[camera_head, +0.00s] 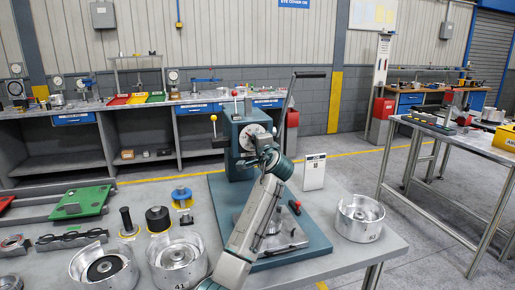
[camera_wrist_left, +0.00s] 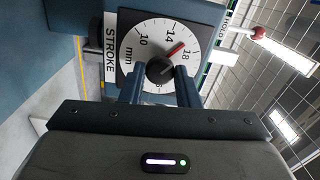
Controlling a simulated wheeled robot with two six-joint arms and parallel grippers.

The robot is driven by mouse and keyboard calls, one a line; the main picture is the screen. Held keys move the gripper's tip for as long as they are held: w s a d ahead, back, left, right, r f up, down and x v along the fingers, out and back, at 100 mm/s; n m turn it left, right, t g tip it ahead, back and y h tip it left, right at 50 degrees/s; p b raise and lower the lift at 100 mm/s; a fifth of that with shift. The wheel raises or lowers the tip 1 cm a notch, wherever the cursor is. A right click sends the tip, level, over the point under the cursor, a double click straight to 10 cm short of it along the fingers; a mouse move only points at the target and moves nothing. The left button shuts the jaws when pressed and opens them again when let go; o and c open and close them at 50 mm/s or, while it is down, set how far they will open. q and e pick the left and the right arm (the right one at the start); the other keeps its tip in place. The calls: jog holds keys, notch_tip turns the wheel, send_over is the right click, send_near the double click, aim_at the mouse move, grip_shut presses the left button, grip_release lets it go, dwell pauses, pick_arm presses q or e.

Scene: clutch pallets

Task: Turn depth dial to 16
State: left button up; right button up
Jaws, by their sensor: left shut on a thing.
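The depth dial (camera_head: 250,133) is a round white face on the green press (camera_head: 238,165). In the left wrist view the dial (camera_wrist_left: 137,52) appears rotated, beside a STROKE label. Its red pointer (camera_wrist_left: 176,48) lies between the 14 and 18 marks. My left gripper (camera_head: 264,142) is at the dial in the head view. In the left wrist view its two fingers (camera_wrist_left: 160,78) are on either side of the black centre knob (camera_wrist_left: 160,68), shut on it. The lower part of the face is partly hidden by the fingers. My right gripper is not in view.
The press has a long lever (camera_head: 291,95) at its right and a green base plate (camera_head: 305,243). Metal clutch drums (camera_head: 360,218) stand on the grey table, with more (camera_head: 178,258) at front left. A white sign (camera_head: 314,172) stands behind the plate.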

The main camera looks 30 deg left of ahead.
pick_arm(q)
jog(key=shift+f+n, duration=0.2)
jog(key=shift+n, duration=0.2)
jog(key=o, duration=0.9)
jog(key=shift+o, duration=0.3)
jog(key=shift+r, duration=0.1)
jog(key=shift+s, duration=0.1)
